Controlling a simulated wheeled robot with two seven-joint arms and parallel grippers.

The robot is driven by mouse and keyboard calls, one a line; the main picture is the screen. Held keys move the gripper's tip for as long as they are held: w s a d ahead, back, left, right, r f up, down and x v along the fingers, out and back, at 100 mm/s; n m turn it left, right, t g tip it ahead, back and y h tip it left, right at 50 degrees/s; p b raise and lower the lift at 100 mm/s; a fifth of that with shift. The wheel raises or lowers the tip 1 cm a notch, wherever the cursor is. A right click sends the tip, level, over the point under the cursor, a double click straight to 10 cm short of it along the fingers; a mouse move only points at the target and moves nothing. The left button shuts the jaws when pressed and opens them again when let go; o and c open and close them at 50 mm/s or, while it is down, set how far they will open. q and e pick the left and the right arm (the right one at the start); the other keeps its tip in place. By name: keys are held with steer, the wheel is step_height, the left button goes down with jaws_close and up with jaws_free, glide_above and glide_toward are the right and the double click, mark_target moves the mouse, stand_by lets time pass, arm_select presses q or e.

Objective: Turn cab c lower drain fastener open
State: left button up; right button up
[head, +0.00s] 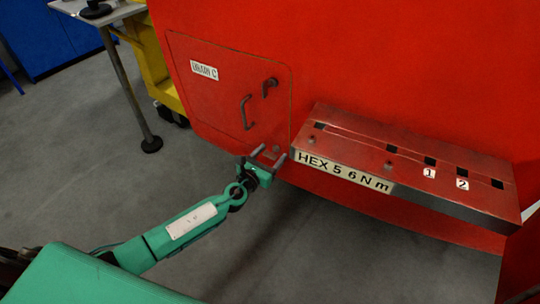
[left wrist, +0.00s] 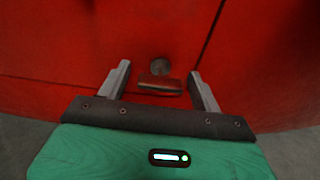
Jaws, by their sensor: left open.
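The red cab (head: 400,50) carries an outlined panel labelled DRAIN C (head: 215,115). The lower drain fastener (head: 276,149) sits near the panel's bottom right corner. In the left wrist view the fastener shows as a round dark head (left wrist: 159,65) with a flat reddish tab (left wrist: 160,85) below it, lying crosswise. My left gripper (head: 269,155) is open in front of it; it also shows in the left wrist view (left wrist: 161,76), one finger on each side of the tab, with gaps between. I cannot tell how deep the fingertips reach. My right gripper is not in view.
An upper latch (head: 269,86) and a dark curved handle (head: 246,112) stick out from the panel. A red ledge (head: 410,168) labelled HEX 5 6 N m juts out close right of my left gripper. A table (head: 125,12) and yellow cart (head: 153,60) stand at upper left.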

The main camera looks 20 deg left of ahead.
arm_select(q)
steer(key=shift+c, duration=0.3)
steer(key=c, duration=0.9)
